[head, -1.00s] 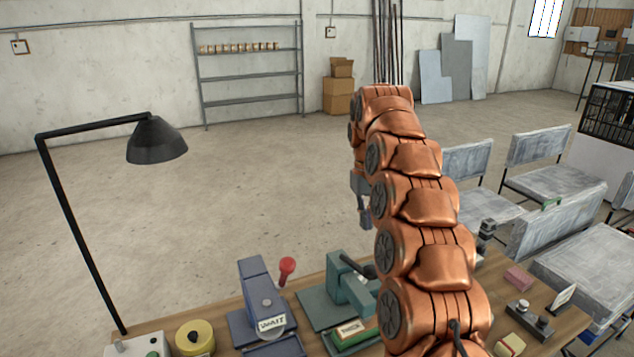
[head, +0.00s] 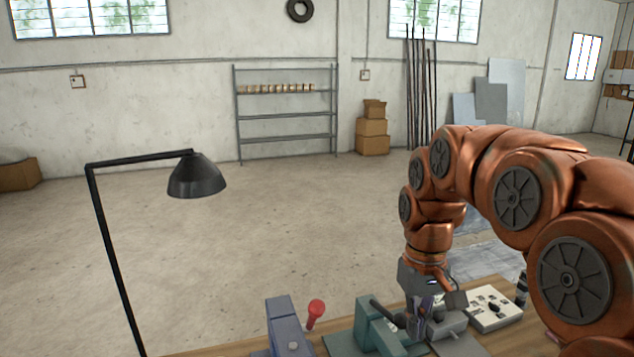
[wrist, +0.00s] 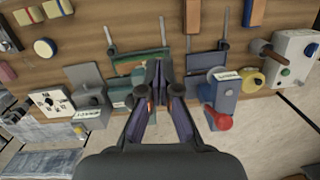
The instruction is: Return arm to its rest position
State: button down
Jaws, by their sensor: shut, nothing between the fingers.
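My copper-coloured arm arches in from the right in the head view. My gripper (head: 428,302) hangs down over the far side of the workbench, close to a teal fixture (head: 372,326). In the wrist view my gripper (wrist: 158,98) has its fingertips together with nothing between them. The fingers lie over the view of the teal fixture there, and part of that fixture is hidden. I cannot tell whether they touch it.
The workbench (wrist: 150,30) holds a blue press (head: 285,325) with a red knob (head: 315,310), and a white control box (head: 493,308). A black lamp (head: 197,178) rises at left. Open floor (head: 300,220) lies beyond the bench.

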jog(key=s+f+m, duration=0.1)
jog(key=s+f, duration=0.3)
jog(key=s, duration=0.8)
jog(key=s+d+f+m, duration=0.1)
jog(key=s+f, duration=0.4)
jog(key=s, duration=0.8)
jog(key=shift+f, duration=0.2)
